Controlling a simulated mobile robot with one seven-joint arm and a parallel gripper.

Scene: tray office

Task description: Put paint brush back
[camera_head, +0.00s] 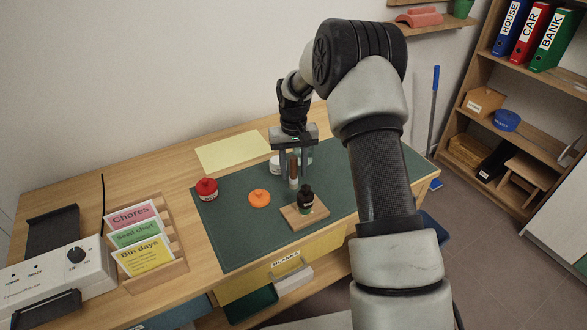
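I cannot clearly pick out a paint brush. My gripper (294,169) points down over the green mat (230,232), near its far middle. A small upright thing with a brown upper part and a whitish lower part (293,184) shows at the fingertips. It is too small to tell whether it is a brush or a bottle, or whether the fingers touch it. A whitish round jar (275,165) stands just behind the gripper, partly hidden by it.
A dark bottle (306,197) stands on a small wooden board (292,219). An orange lid-like disc (259,198) and a red-lidded jar (206,188) lie left. Yellow paper (233,150), a card rack (172,272) and a control box (50,280) are farther left. The mat's left front is clear.

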